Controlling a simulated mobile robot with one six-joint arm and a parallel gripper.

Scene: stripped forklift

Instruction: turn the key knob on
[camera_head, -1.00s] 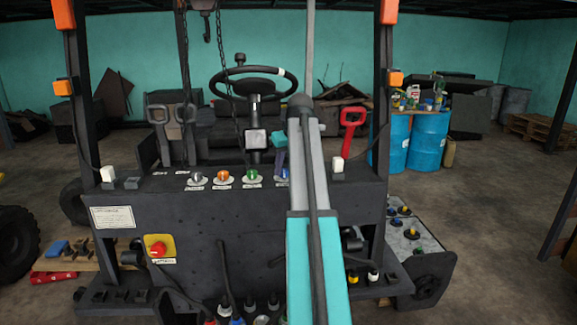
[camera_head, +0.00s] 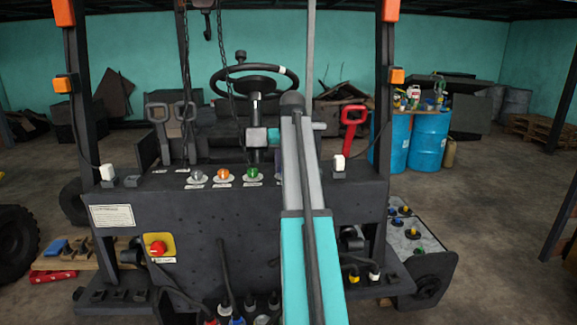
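A row of knobs sits on the top ledge of the dark forklift panel (camera_head: 180,215): a grey knob (camera_head: 197,175), an orange knob (camera_head: 223,174) and a green knob (camera_head: 252,173), each on a small white label. The labels are too small to read, so I cannot tell which one is the key knob. A red knob on a yellow plate (camera_head: 158,258) is lower left. My arm reaches forward over the panel, right of the green knob.
A steering wheel (camera_head: 254,84) stands behind the ledge. Chains (camera_head: 187,90) hang above the left part. A red handle (camera_head: 352,117) rises at right, near a white switch (camera_head: 339,162). Upright posts flank the panel. Blue barrels (camera_head: 427,141) stand at back right.

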